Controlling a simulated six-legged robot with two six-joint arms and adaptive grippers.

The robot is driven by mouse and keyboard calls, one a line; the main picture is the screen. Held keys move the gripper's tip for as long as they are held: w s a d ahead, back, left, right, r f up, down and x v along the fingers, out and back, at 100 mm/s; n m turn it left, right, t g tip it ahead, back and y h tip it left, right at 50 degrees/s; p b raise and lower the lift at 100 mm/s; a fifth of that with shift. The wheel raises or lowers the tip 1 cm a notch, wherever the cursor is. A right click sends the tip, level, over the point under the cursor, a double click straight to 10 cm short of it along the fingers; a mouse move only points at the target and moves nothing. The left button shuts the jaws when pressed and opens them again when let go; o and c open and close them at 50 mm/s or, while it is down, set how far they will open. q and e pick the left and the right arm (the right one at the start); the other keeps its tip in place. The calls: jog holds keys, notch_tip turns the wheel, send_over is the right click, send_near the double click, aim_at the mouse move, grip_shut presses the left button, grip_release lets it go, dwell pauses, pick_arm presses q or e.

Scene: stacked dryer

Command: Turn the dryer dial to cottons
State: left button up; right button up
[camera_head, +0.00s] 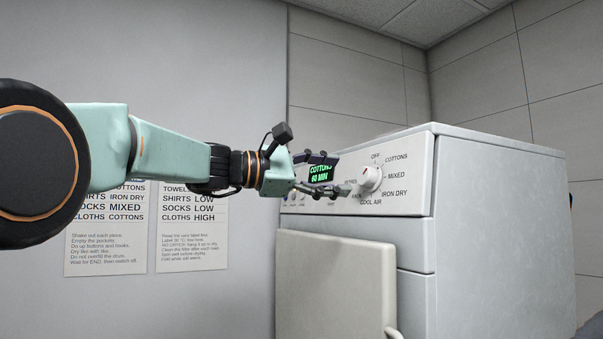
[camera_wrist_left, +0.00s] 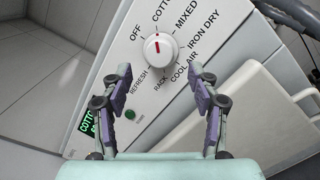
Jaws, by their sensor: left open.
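The white dryer dial (camera_head: 370,178) sits on the dryer's upper front panel, ringed by printed settings. In the left wrist view the dial (camera_wrist_left: 160,47) shows a red mark, pointing up roughly toward the partly cut-off COTTONS label (camera_wrist_left: 161,10). The green display (camera_head: 320,173) reads COTTONS, 60 MIN. My left gripper (camera_head: 341,174) is open in front of the panel, left of the dial in the head view. In the left wrist view its fingers (camera_wrist_left: 160,76) are spread apart below the dial, with nothing between them and apart from it. My right gripper is out of view.
A green button (camera_wrist_left: 130,115) is on the panel near the left finger. A pale door (camera_head: 335,285) with a handle is below the panel. Two printed notices (camera_head: 105,235) hang on the wall at left. The space right of the dial is clear.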

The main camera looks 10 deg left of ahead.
pick_arm(q)
jog(key=v, duration=0.7)
dwell(0.3)
